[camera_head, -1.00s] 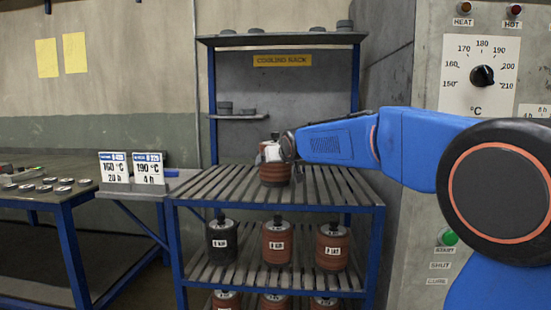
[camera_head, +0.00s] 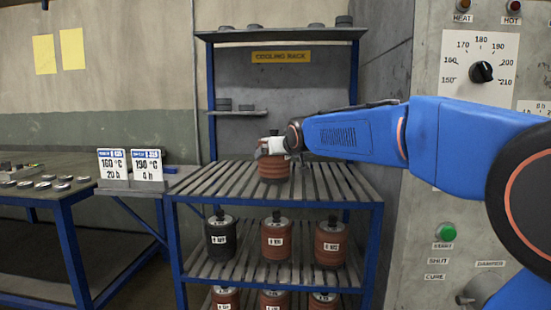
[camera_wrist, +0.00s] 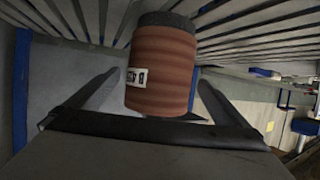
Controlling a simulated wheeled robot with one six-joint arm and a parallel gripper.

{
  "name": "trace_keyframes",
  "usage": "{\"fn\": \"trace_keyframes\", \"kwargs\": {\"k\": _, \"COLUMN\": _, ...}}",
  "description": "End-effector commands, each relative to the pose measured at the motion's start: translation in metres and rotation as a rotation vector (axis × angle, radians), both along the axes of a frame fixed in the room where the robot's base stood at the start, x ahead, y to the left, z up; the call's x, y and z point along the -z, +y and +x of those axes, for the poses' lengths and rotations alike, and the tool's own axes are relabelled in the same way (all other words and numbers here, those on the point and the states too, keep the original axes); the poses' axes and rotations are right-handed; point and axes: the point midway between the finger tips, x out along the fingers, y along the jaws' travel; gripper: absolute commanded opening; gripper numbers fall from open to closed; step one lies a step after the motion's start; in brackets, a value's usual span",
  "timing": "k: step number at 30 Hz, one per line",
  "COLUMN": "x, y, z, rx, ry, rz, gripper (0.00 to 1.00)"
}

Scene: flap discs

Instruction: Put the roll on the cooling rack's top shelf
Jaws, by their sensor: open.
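The reddish-brown roll (camera_head: 274,170) stands upright on the top slatted shelf (camera_head: 222,182) of the blue-framed cooling rack. My gripper (camera_head: 271,147) is at the upper part of this roll, reaching in from the right. In the wrist view, the roll (camera_wrist: 162,66) with its small white label stands between the two fingers of my open gripper (camera_wrist: 159,80). Gaps show between the roll and both fingers. The roll's dark end meets the slats in that view. In the head view my gripper partly hides the roll's top.
Several labelled rolls (camera_head: 276,240) stand on the lower shelves. A yellow cooling rack sign (camera_head: 281,56) hangs behind, under a high ledge (camera_head: 300,37) with dark discs. Two temperature cards (camera_head: 147,167) stand left. The oven control panel (camera_head: 482,75) is at right. Slats around the roll are clear.

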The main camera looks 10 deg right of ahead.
Motion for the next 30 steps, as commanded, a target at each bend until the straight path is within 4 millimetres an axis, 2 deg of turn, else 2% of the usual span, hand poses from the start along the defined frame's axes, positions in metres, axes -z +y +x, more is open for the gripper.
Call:
{"fn": "trace_keyframes", "kwargs": {"k": 6, "x": -0.015, "y": -0.003, "z": -0.035, "rx": 0.000, "ry": -0.002, "rz": 0.000, "gripper": 1.00}}
{"fn": "trace_keyframes", "kwargs": {"k": 12, "x": -0.023, "y": -0.004, "z": -0.055, "rx": 0.000, "ry": 0.000, "rz": 0.000, "gripper": 1.00}}
{"fn": "trace_keyframes", "kwargs": {"k": 18, "x": -0.025, "y": -0.005, "z": -0.062, "rx": 0.000, "ry": 0.000, "rz": 0.000, "gripper": 1.00}}
{"fn": "trace_keyframes", "kwargs": {"k": 30, "x": -0.025, "y": -0.005, "z": -0.062, "rx": 0.000, "ry": 0.001, "rz": 0.000, "gripper": 1.00}}
